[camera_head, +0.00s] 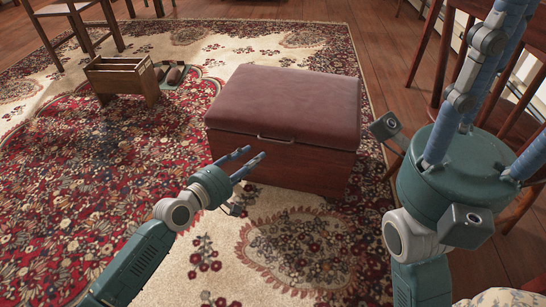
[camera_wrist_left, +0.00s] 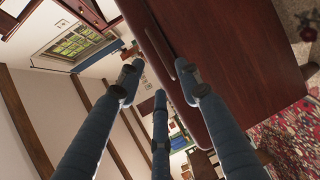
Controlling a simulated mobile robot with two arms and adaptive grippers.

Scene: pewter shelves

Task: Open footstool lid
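The footstool (camera_head: 285,165) stands on the rug with a reddish-brown padded lid (camera_head: 287,100). The lid lies shut on the dark wooden box. My left gripper (camera_head: 254,156) is open and empty, just in front of the footstool and a little left of the handle. In the left wrist view, its fingers are spread near the front panel (camera_wrist_left: 235,55) and lid edge, with no visible grip on either. My right gripper (camera_head: 470,110) is at the right, fingers spread, tips partly out of frame.
A wooden magazine rack (camera_head: 124,79) stands on the patterned rug (camera_head: 90,165) at upper left. A wooden chair (camera_head: 82,25) is behind it. Dark wooden chairs (camera_head: 433,60) are at the right, close to my right arm.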

